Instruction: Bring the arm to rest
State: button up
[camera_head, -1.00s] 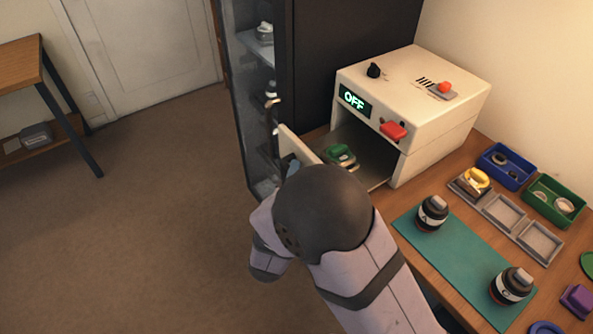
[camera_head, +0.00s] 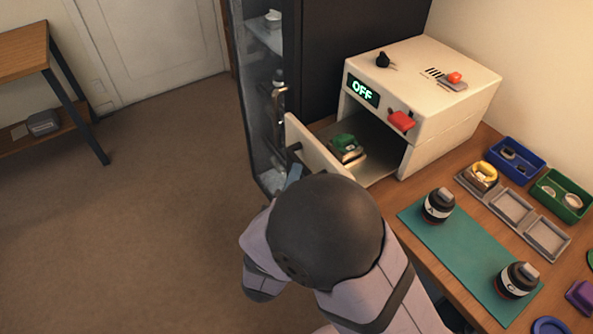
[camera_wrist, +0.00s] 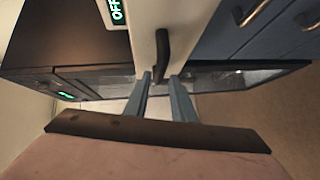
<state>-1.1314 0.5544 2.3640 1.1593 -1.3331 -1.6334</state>
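My gripper (camera_wrist: 161,76) shows in the wrist view as two grey-blue fingers standing apart, with nothing seen held between them. The lower end of a dark handle (camera_wrist: 163,45) on a pale door panel shows at the fingertips; I cannot tell the gap in depth. In the head view my rounded dark arm joint hides most of the gripper. A bluish finger (camera_head: 294,174) shows just below the open door (camera_head: 318,147) of the white oven-like box (camera_head: 425,75). Its display reads OFF. A green-topped part (camera_head: 345,146) sits inside the box.
A glass-fronted cabinet (camera_head: 262,100) stands close behind the open door. On the bench are a teal mat (camera_head: 462,246) with two lens barrels, a grey three-part tray (camera_head: 528,224), a blue bin (camera_head: 530,172) and a green bin (camera_head: 574,212). Open floor lies left.

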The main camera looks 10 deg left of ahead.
jog(key=shift+s+r, duration=0.1)
jog(key=shift+s, duration=0.5)
notch_tip(320, 180, down, 4)
jog(key=w+g+y+p, duration=0.2)
jog(key=g, duration=0.3)
jog(key=s+d+r+m+g+p, duration=0.1)
jog(key=s+d+m+g+p, duration=0.1)
jog(key=s+d+m, duration=0.3)
jog(key=s+d+r+m+g+h+p, duration=0.1)
jog(key=s+d+m+g, duration=0.4)
jog(key=d, duration=0.7)
jog(key=s+d+r+m+g+h+p, duration=0.1)
jog(key=s+d+r+m+g+p, duration=0.2)
jog(key=s+d+m, duration=0.3)
jog(key=d+g, duration=0.1)
jog(key=d, duration=0.2)
jog(key=shift+d, duration=0.2)
jog(key=shift+w, duration=0.1)
dwell(0.4)
